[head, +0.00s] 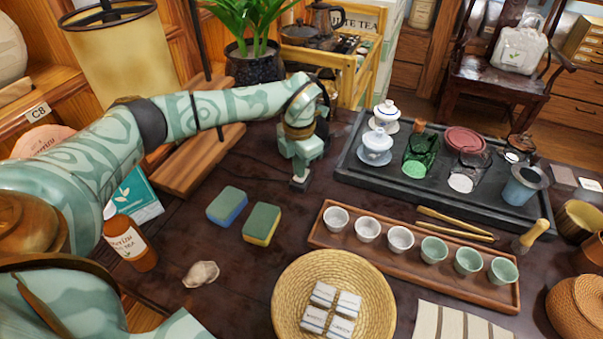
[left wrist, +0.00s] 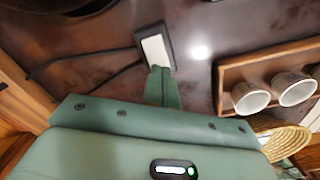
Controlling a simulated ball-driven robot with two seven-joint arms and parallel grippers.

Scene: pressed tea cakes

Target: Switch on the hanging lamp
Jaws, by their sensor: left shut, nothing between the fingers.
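The hanging lamp (head: 118,55) has a pale yellow drum shade with dark rims, at the upper left of the head view. I cannot tell for sure whether it is lit. A switch with a white rocker in a dark frame (left wrist: 154,47) lies on the dark table in the left wrist view, with dark cords beside it. My left gripper (head: 300,178) is shut and empty, pointing down at the switch. In the left wrist view its fingertips (left wrist: 160,72) overlap the switch's near edge; I cannot tell whether they touch. My right gripper is out of view.
A wooden tray of cups (head: 400,262), a black tea tray (head: 345,170), sponges (head: 262,223) and a woven round tray (head: 285,300) surround the spot. A wooden lamp stand (head: 200,165) and a potted plant (head: 250,68) stand behind. Bare table lies left of the gripper.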

